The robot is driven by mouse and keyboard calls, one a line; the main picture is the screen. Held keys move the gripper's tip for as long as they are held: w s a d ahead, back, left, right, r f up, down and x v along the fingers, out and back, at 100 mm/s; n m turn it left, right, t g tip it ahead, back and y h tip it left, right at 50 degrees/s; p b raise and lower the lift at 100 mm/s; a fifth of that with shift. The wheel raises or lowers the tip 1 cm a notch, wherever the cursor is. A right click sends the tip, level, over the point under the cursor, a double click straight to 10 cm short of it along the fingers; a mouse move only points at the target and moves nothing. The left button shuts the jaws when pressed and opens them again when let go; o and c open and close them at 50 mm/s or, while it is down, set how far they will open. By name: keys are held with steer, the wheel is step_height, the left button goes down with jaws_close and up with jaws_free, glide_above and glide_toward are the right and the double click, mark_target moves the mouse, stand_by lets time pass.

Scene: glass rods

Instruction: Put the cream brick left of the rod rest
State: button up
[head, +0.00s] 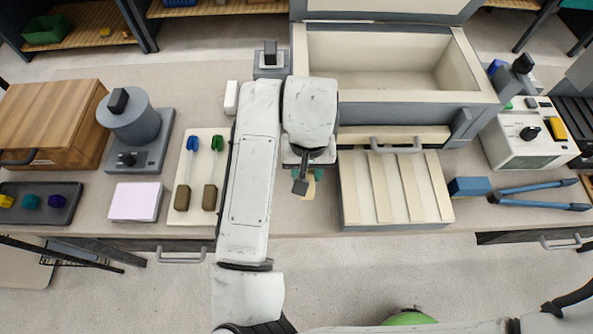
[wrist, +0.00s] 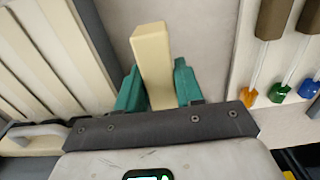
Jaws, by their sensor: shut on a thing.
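The cream brick (wrist: 153,55) stands out lengthwise between the two green fingers of my gripper (wrist: 156,80) in the wrist view. The fingers are shut on it. In the head view my gripper (head: 308,186) is mostly hidden under my arm, and only a bit of the brick (head: 318,175) shows. The rod rest (head: 200,168) is a cream board bearing glass rods with brown grips and coloured ends. My arm covers its right part in the head view. My gripper is to the right of it there. The wrist view shows the rest (wrist: 247,55) at the right.
A pale notepad (head: 135,202) lies left of the rod rest, with bare table between them. A grey stand (head: 140,150) is behind the notepad. A slatted drawer (head: 395,190) is right of my gripper, below a large open bin (head: 390,95). A white block (head: 231,97) stands behind the rest.

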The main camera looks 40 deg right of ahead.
steer(key=w+f, duration=0.1)
steer(key=f, duration=0.1)
steer(key=w+f, duration=0.2)
steer(key=shift+w+d, duration=0.1)
steer(key=shift+f+p, duration=0.7)
steer(key=shift+f, duration=0.75)
steer(key=shift+f, duration=0.1)
steer(key=o, duration=1.1)
steer(key=shift+o, duration=0.2)
step_height(320, 180, up, 12)
steer(key=b, duration=0.1)
steer(key=shift+b, duration=0.35)
